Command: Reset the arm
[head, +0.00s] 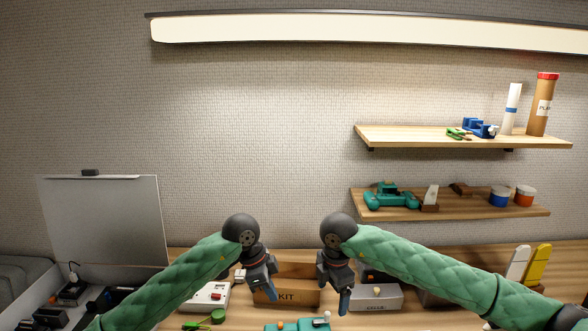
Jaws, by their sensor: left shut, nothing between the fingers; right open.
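My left gripper (268,290) hangs over the workbench near the middle of the head view, in front of the left part of a brown box marked KIT. Its fingers are shut with nothing between them. My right gripper (335,297) hangs a little to its right, in front of the right edge of the same box. It is open and empty, with a blue fingertip pointing down. Both green padded arms reach in from the lower corners and bend down at dark round wrist joints. The two grippers are apart from each other.
The KIT box (287,292) and a grey box (377,297) stand on the wooden workbench (205,258). A teal item (298,325) lies at the front edge. Two wall shelves (450,136) hold tools and tubes at the right. An open case (100,215) stands at the left.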

